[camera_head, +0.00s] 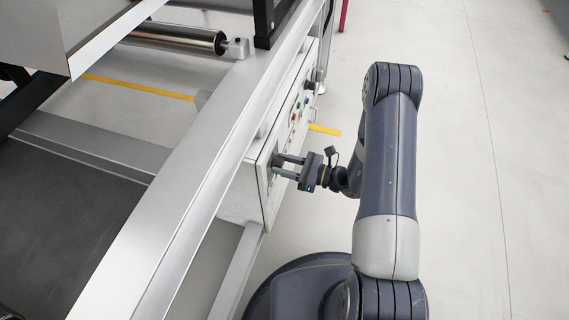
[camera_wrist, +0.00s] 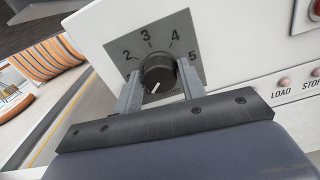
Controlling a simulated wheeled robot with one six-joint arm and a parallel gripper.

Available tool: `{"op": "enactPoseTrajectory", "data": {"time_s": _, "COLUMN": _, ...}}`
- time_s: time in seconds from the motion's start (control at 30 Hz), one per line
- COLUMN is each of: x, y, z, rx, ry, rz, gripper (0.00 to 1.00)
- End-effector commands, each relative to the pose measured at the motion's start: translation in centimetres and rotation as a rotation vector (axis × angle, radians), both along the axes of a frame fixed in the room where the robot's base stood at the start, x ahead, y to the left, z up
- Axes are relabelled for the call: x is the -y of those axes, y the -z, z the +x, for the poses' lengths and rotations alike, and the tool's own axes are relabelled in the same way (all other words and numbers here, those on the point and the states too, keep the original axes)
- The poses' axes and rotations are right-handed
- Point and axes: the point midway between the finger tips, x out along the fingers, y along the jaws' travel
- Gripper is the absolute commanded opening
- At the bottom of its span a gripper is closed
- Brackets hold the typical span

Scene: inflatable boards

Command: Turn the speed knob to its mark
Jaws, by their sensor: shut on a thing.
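The speed knob (camera_wrist: 158,70) is round and black, on a grey dial plate (camera_wrist: 183,25) marked with the numbers 2, 3, 4 and 5. Its white pointer line points down and slightly left in the wrist view, away from those numbers. My gripper (camera_wrist: 159,76) is shut on the knob, with one finger at its left side and one at its right. The lower part of the dial is hidden behind my gripper. In the head view my gripper (camera_head: 281,166) reaches left to the near end of the control panel (camera_head: 258,192); the knob is mostly hidden there.
A red button (camera_wrist: 315,9) and lamps labelled LOAD (camera_wrist: 284,82) and STOP sit right of the dial. A metal frame rail (camera_head: 205,185) runs beside the panel. An orange striped roll (camera_wrist: 48,57) shows at left. The floor (camera_head: 470,150) at right is clear.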

Motion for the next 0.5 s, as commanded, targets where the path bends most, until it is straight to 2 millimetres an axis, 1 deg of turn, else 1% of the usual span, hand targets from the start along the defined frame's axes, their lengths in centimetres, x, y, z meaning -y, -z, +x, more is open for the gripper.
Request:
{"op": "enactPoseTrajectory", "data": {"time_s": 0.17, "x": 0.0, "y": -0.1, "z": 0.01, "rx": -0.117, "ry": 0.0, "rz": 0.042, "gripper": 0.16}}
{"op": "enactPoseTrajectory", "data": {"time_s": 0.5, "x": 0.01, "y": -0.11, "z": -0.01, "rx": -0.416, "ry": 0.0, "rz": 0.151, "gripper": 0.16}}
